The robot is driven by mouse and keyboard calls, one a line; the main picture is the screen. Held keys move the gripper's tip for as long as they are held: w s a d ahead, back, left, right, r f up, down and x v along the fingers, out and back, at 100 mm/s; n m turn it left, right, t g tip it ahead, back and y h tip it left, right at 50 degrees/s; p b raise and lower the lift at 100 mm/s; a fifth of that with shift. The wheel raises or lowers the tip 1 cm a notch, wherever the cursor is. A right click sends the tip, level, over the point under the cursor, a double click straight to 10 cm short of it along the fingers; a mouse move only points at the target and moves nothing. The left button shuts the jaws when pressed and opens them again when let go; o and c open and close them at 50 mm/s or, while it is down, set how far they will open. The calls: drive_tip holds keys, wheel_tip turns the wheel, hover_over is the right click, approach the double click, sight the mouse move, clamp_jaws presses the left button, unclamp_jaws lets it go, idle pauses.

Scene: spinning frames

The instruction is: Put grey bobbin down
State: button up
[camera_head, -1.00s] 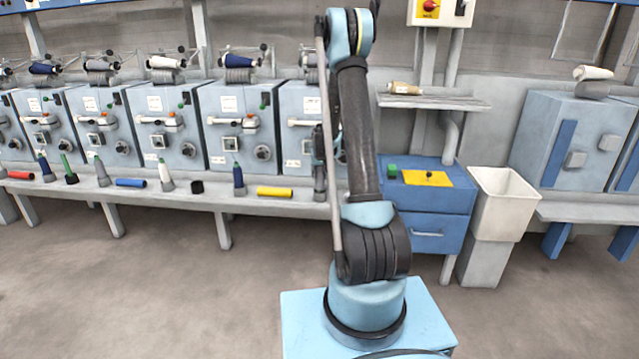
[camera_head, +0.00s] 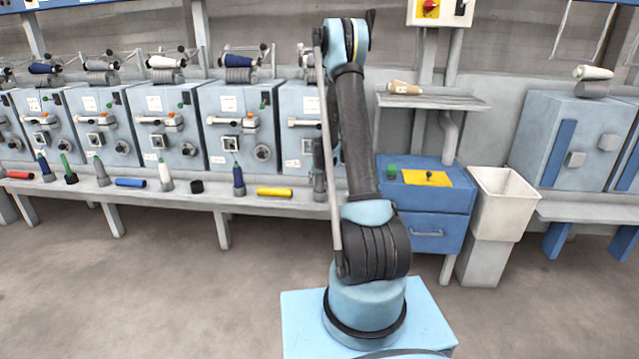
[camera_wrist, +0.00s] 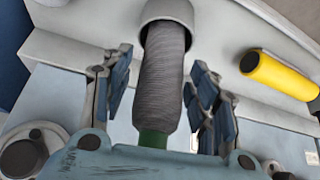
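The grey bobbin (camera_wrist: 163,85) is in the middle of the wrist view, with a green tip at its near end. Its far end sits in a grey cup-shaped holder (camera_wrist: 168,10) on the bench. My gripper (camera_wrist: 158,92) has one finger on each side of the bobbin. The fingers are spread, with a visible gap on the left side; on the right the gap is narrow. In the head view, the grey bobbin in its holder (camera_head: 319,182) shows at the bench beside my arm, and my arm hides most of the gripper.
A yellow tube (camera_wrist: 278,76) lies to the right in the wrist view; it also lies on the bench (camera_head: 274,192) in the head view. A blue bobbin (camera_head: 238,177) stands left of it. A blue cabinet (camera_head: 428,222) and a white bin (camera_head: 497,195) stand to the right.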

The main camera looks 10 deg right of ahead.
drive_tip(key=shift+r, duration=0.15)
drive_tip(key=shift+s+r, duration=0.1)
drive_tip(key=shift+r, duration=0.15)
drive_tip(key=s+r+g, duration=0.1)
drive_tip(key=s+r, duration=1.7)
drive_tip(key=s, duration=0.1)
drive_tip(key=s+f+n+g, duration=0.1)
drive_tip(key=s+f+g, duration=0.1)
drive_tip(key=s, duration=3.5)
drive_tip(key=shift+s+f+g, duration=0.35)
drive_tip(key=shift+f+g, duration=0.05)
drive_tip(key=shift+f, duration=0.1)
drive_tip(key=shift+a, duration=0.1)
